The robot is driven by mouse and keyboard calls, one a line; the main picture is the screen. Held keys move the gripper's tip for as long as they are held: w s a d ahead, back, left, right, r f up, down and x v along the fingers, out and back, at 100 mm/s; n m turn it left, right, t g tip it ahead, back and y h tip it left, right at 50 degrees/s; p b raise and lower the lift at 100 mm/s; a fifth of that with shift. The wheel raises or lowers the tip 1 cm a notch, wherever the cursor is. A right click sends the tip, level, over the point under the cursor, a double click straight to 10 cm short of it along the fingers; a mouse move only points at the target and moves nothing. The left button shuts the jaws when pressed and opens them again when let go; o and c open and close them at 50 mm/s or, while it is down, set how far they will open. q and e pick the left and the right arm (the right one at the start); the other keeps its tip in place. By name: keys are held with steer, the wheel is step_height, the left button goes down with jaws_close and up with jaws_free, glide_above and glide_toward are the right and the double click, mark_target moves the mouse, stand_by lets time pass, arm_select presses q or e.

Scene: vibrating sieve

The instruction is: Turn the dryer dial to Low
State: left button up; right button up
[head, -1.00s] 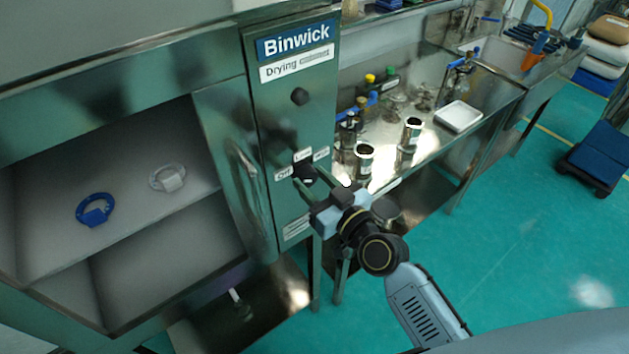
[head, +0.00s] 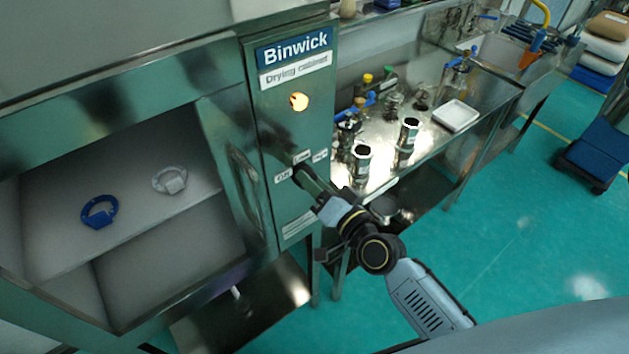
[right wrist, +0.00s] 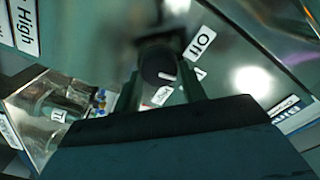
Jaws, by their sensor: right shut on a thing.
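The drying cabinet (head: 292,215) has a narrow front panel with a blue Binwick sign. My right gripper (head: 303,173) is at this panel, below the sign, its fingers rolled over. It is shut on the dark round dial (right wrist: 157,64), seen between the fingers in the right wrist view; in the head view the fingers hide the dial. A white mark on the dial points down and right in the right wrist view; its exact setting is hard to tell. The Off label (head: 283,177) and Low label (head: 302,157) are beside the fingers. An indicator lamp (head: 299,101) glows orange. My left gripper is out of view.
The cabinet's open compartment holds a blue ring (head: 99,212) and a pale ring (head: 170,180) on a shelf (head: 130,235). A steel bench (head: 440,145) with cylinders and a white tray (head: 456,115) is at right.

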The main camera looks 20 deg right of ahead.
steer(key=shift+m, duration=1.1)
steer(key=o, duration=1)
steer(key=shift+c, duration=0.2)
steer(key=b+v, duration=0.2)
steer(key=v, duration=1.1)
steer(key=shift+s, duration=0.15)
